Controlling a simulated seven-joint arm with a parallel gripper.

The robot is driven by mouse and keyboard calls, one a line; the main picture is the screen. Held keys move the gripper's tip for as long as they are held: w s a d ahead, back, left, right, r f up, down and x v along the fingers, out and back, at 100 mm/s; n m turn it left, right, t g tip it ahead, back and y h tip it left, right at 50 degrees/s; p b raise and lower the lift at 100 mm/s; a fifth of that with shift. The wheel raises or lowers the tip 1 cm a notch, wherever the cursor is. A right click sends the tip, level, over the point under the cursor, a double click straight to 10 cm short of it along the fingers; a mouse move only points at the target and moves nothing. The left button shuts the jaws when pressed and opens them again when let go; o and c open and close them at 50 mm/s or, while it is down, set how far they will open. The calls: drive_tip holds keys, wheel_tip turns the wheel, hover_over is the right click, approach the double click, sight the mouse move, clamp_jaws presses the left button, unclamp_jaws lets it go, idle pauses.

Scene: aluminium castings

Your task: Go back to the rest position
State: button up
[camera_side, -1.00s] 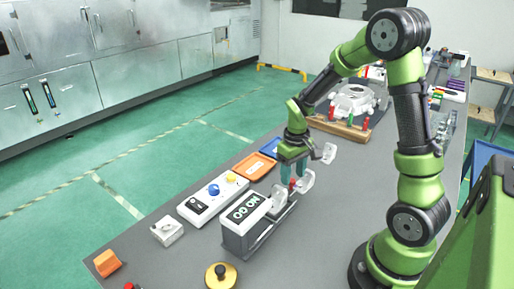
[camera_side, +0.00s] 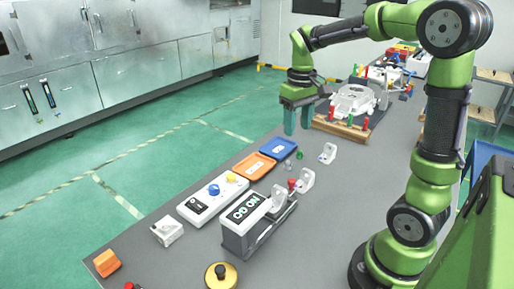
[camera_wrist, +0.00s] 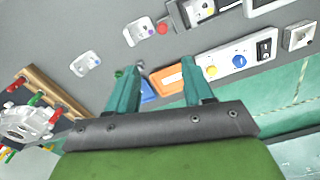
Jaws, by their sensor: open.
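My gripper (camera_side: 298,118) is raised above the grey table near its far-left edge in the side view. Its two teal fingers point down, apart, with nothing between them. It also shows in the wrist view (camera_wrist: 160,90), open and empty above the table. No object touches the fingers.
The air around my gripper is clear.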

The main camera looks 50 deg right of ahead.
drive_tip(key=s+a+r+t+y, duration=0.1)
drive_tip(key=s+a+t, duration=0.2)
drive_tip(key=a, duration=0.4)
drive_tip(key=s+a+r+m+t+y, duration=0.1)
drive_tip(key=s+a+r+t, duration=0.1)
drive_tip(key=s+a+t, duration=0.2)
drive_tip(key=s+a, duration=0.2)
drive_tip(key=a, duration=0.2)
drive_tip(key=shift+a, duration=0.3)
